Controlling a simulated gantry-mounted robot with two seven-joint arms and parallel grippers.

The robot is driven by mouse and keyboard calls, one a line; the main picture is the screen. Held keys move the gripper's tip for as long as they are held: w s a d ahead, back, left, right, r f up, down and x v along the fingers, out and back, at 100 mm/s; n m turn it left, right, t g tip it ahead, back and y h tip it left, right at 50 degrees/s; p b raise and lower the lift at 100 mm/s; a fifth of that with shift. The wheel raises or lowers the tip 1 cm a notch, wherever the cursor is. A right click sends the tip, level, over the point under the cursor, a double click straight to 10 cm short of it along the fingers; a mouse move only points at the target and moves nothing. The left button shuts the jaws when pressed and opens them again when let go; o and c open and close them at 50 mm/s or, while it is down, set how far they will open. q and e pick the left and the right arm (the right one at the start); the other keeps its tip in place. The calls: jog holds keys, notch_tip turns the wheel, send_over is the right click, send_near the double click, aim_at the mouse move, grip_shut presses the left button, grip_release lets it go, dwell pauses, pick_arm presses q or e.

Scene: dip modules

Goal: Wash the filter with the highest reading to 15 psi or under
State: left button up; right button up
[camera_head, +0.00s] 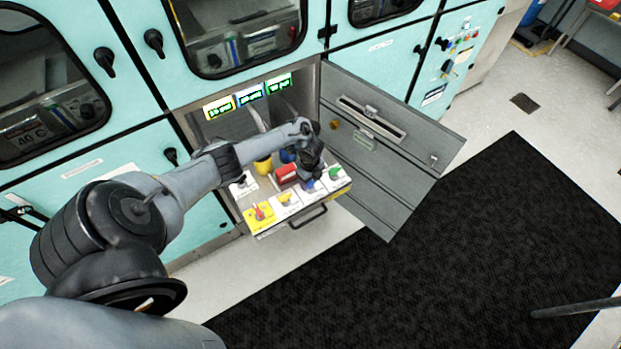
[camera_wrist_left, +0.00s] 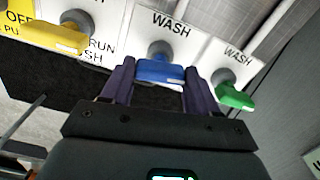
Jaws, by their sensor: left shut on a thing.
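My left gripper (camera_head: 309,181) reaches down to the front of the pulled-out drawer panel. In the left wrist view its two fingers (camera_wrist_left: 157,78) sit on either side of the blue lever (camera_wrist_left: 158,71), shut on it, below a WASH label. The green lever (camera_wrist_left: 233,95) is to its right, also by a WASH label. The yellow lever (camera_wrist_left: 55,37) is to its left, by RUN and WASH labels. The yellow display (camera_head: 219,107), blue display (camera_head: 250,97) and green display (camera_head: 279,86) hang above. Their psi figures are too small to read surely. My right gripper is out of view.
A red lever (camera_head: 259,212) stands on a yellow plate at the panel's left. A red block (camera_head: 285,172) lies behind the levers. The drawer handle (camera_head: 308,217) juts out in front. The grey door (camera_head: 385,150) hangs open at right. A black mat (camera_head: 430,260) covers the floor.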

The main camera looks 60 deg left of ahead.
pick_arm(q)
jog(key=n+p, duration=0.1)
jog(key=n, duration=0.1)
jog(key=shift+r+n+p, duration=0.2)
jog(key=shift+n+p, duration=0.15)
jog(key=shift+n, duration=0.05)
jog(key=n+p, duration=0.2)
jog(key=n, duration=0.2)
jog(key=shift+n, duration=0.3)
jog(key=n+p, duration=0.2)
jog(key=n, duration=0.2)
jog(key=shift+f, duration=0.1)
jog(key=shift+n+p, duration=0.55)
jog(key=shift+n, duration=1.55)
jog(key=shift+f, duration=0.1)
jog(key=o, duration=1.1)
jog(key=shift+c, duration=0.2)
